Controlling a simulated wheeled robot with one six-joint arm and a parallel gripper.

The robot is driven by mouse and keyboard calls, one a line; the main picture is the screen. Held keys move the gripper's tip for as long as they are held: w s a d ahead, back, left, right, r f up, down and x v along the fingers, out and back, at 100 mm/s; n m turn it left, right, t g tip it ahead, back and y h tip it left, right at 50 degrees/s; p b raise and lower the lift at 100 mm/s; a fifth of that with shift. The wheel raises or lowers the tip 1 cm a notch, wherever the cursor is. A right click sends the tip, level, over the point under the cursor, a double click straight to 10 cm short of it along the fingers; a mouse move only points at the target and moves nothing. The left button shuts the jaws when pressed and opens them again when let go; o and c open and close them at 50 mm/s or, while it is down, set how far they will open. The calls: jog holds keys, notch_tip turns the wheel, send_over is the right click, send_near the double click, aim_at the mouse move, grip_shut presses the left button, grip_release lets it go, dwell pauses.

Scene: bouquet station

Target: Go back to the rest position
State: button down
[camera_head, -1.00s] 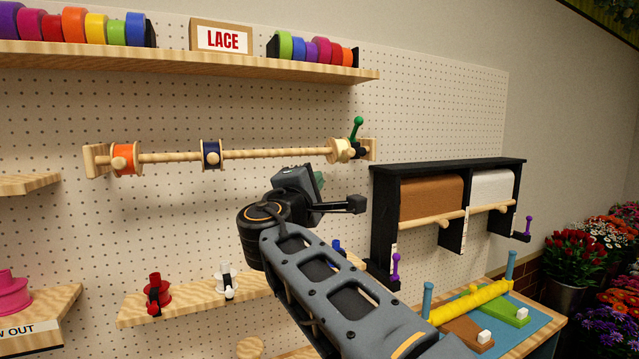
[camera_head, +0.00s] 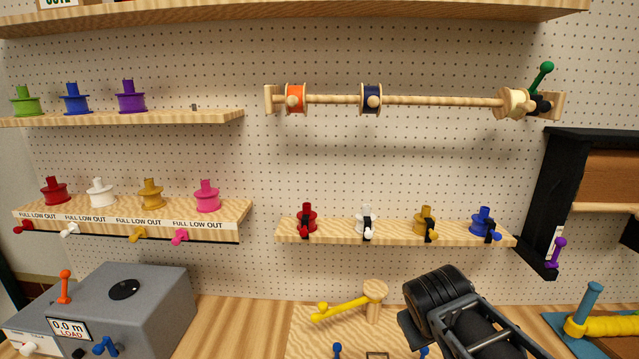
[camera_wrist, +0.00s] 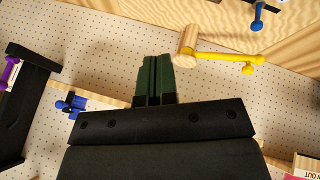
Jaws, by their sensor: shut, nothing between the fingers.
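My gripper (camera_wrist: 154,78) shows in the wrist view with its two green fingers pressed together and nothing between them. Behind the fingers is the pegboard, apart from them as far as I can tell. In the head view my arm rises at the bottom right, in front of the wooden bench; the fingers do not show there. In the wrist view a wooden post with a yellow lever (camera_wrist: 225,57) appears just right of the fingers.
A wooden rod (camera_head: 430,101) with ribbon spools crosses the pegboard. A lower shelf (camera_head: 395,238) holds several coloured spools. The black paper rack (camera_head: 560,190) stands right. A grey box with a 0.0 m display (camera_head: 70,328) sits at bottom left. The middle pegboard is clear.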

jog(key=s+a+f+m+g+y, duration=0.1)
jog(key=s+a+f+m+y, duration=0.1)
jog(key=s+f, duration=0.3)
jog(key=shift+s+a+m+y, duration=0.3)
jog(key=shift+s+m+y, duration=0.1)
jog(key=shift+s+y, duration=0.1)
